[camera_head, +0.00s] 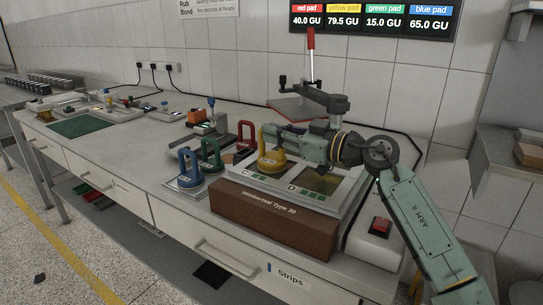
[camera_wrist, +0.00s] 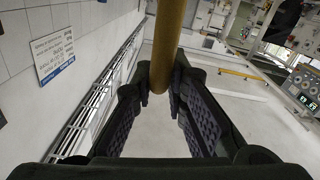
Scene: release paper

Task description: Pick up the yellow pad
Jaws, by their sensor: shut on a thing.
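The yellow pad (camera_head: 271,160) has a round base and an upright loop handle. It is at the left end of the brown-sided machine in the head view; I cannot tell whether its base touches the surface. My gripper (camera_head: 268,134) reaches in from the right, at the top of the handle. In the wrist view the yellow handle bar (camera_wrist: 168,45) passes between the fingers of my gripper (camera_wrist: 160,95), which is shut on it. The pad's base is not visible in the wrist view.
A blue pad (camera_head: 188,170), a green pad (camera_head: 210,157) and a red pad (camera_head: 246,135) stand left of the machine (camera_head: 270,220). A press with a red lever (camera_head: 311,55) stands behind my arm. A red button box (camera_head: 379,228) is at the right.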

